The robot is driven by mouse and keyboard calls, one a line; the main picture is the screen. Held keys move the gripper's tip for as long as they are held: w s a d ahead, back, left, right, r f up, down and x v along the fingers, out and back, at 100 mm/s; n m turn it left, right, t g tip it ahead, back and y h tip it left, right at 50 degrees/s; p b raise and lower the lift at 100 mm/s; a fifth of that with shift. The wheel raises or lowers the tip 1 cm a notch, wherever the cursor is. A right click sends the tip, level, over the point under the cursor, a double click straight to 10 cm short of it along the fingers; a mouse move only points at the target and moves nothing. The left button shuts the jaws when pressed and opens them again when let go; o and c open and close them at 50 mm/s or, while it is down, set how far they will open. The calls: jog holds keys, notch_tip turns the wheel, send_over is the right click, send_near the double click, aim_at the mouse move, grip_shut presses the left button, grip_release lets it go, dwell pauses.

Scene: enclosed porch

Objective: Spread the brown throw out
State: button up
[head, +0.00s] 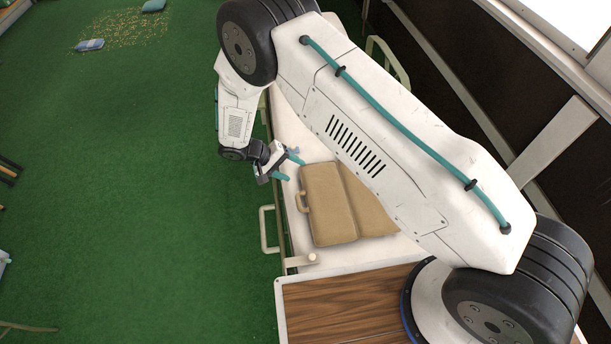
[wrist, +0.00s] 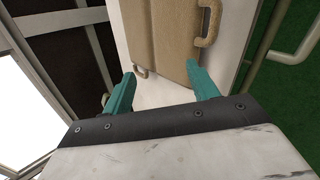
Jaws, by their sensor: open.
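The brown throw (head: 328,205) lies folded on a white surface (head: 300,256). It looks like a flat tan pad with a crease down its middle and a loop handle at its left edge. My arm hides its right part in the head view. In the wrist view the throw (wrist: 165,28) lies ahead, beyond the fingertips, with loops at its edge and near corner. My gripper (head: 289,168) is open and empty, just off the throw's upper left corner. In the wrist view, the teal fingers of my gripper (wrist: 160,76) stand apart over bare white surface.
Green floor (head: 130,190) lies open to the left. A pale blue item (head: 90,44) lies by scattered yellow bits (head: 130,30). Dark wall panels stand right.

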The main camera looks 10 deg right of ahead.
notch_tip(320, 180, up, 8)
dwell(0.9)
dwell(0.4)
jog(key=s+d+r+n+g+y, duration=0.15)
jog(key=s+d+r, duration=0.3)
jog(key=r, duration=0.45)
jog(key=s+d+r+g+y, duration=0.1)
jog(key=s+d+r+y, duration=0.1)
jog(key=s+d+r, duration=0.35)
jog(key=s+d+r+g+y, duration=0.1)
jog(key=s+d+r+y, duration=0.15)
jog(key=s+r, duration=0.65)
jog(key=s+d+r+m+t+y, duration=0.1)
jog(key=s+d+r+m+t, duration=0.1)
jog(key=s+d+r, duration=0.2)
jog(key=s+d+r+m+t+y, duration=0.1)
jog(key=s+d+r+t+y, duration=0.1)
jog(key=s+d+r, duration=0.3)
jog(key=s+r+t, duration=0.1)
jog(key=s+r, duration=0.2)
jog(key=r, duration=0.3)
jog(key=shift+d+r+m, duration=0.25)
jog(key=shift+d+m, duration=0.05)
jog(key=shift+m, duration=0.05)
